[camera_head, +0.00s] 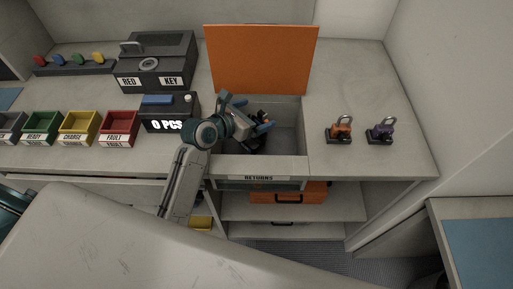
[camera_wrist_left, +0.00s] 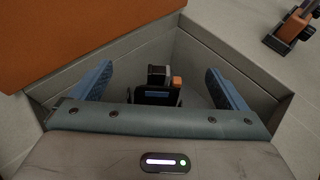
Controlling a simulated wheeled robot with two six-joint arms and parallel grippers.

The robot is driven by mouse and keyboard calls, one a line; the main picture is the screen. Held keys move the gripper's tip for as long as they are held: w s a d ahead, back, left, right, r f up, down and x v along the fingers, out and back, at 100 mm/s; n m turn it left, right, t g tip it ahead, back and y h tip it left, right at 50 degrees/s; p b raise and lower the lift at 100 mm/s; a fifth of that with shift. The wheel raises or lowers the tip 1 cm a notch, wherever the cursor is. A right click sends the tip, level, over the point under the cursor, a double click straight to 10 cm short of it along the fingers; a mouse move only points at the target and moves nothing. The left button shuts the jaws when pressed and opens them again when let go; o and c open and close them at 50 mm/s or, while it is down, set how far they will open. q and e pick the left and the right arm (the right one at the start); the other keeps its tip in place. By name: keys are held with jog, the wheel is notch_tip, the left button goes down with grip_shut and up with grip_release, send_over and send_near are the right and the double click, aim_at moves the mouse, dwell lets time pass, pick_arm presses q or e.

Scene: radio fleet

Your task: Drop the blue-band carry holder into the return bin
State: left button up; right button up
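My left gripper (camera_head: 252,116) reaches over the open return bin (camera_head: 258,166), labelled RETURNS. In the left wrist view, its two blue fingers (camera_wrist_left: 160,88) are spread wide, with nothing pressed between them. A dark holder (camera_wrist_left: 158,92) with an orange part lies inside the bin, below and between the fingers, apart from both. In the head view, the holder (camera_head: 255,142) is partly hidden by the gripper. I cannot make out a blue band on it. My right gripper is not in view.
An orange lid (camera_head: 262,60) stands upright behind the bin. An orange holder (camera_head: 340,130) and a purple holder (camera_head: 381,131) stand on the counter to the right. A counter box reading 0 PCS (camera_head: 168,113) and small trays, including a red one (camera_head: 119,124), stand to the left.

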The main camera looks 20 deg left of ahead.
pick_arm(q)
jog(key=shift+s, duration=0.1)
jog(key=b+v, duration=0.1)
jog(key=v, duration=0.9)
jog(key=shift+s+a+r, duration=0.15)
jog(key=shift+s+a, duration=0.1)
